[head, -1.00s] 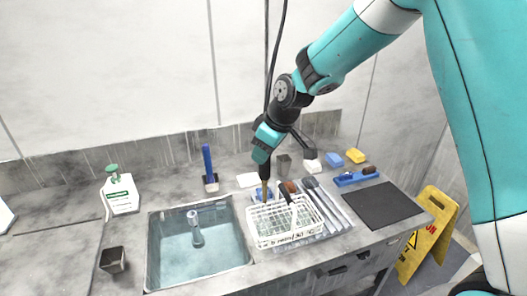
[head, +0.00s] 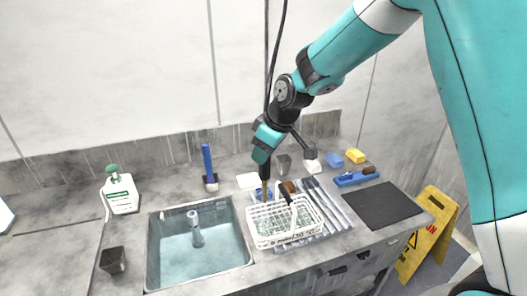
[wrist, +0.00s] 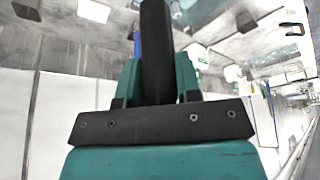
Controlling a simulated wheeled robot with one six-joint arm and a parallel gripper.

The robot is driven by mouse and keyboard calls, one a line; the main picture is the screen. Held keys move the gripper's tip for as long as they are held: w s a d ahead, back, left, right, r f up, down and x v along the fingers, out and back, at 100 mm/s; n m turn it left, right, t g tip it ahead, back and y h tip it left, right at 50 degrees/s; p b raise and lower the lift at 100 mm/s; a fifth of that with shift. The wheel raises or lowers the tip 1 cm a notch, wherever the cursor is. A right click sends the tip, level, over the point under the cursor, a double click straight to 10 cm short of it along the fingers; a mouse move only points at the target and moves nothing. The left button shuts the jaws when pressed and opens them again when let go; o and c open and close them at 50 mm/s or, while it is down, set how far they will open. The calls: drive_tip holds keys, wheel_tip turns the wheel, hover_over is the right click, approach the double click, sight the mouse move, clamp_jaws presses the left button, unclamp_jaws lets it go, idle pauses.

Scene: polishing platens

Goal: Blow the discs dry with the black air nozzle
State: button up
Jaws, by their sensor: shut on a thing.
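My gripper (head: 264,160) points down over the back left edge of the white wire basket (head: 256,240). It is shut on the black air nozzle (head: 265,172), whose brass-coloured tip points down at the basket's back edge. A thin black hose runs up from the arm. In the wrist view the black nozzle body (wrist: 156,50) stands up between the teal jaw parts. I cannot make out the discs clearly; the basket's wires and the tools around it hide what lies inside.
A sink (head: 160,255) with a grey tap (head: 196,236) lies left of the basket. Brushes and long tools (head: 325,205) lie just right of it. A dark mat (head: 382,205) is further right. A white bottle (head: 121,193) and a dark cup (head: 113,260) stand at left.

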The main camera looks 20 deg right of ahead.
wheel_tip(320, 180, up, 5)
drive_tip(key=p, duration=0.3)
drive_tip(key=shift+p, duration=0.3)
idle(1.6)
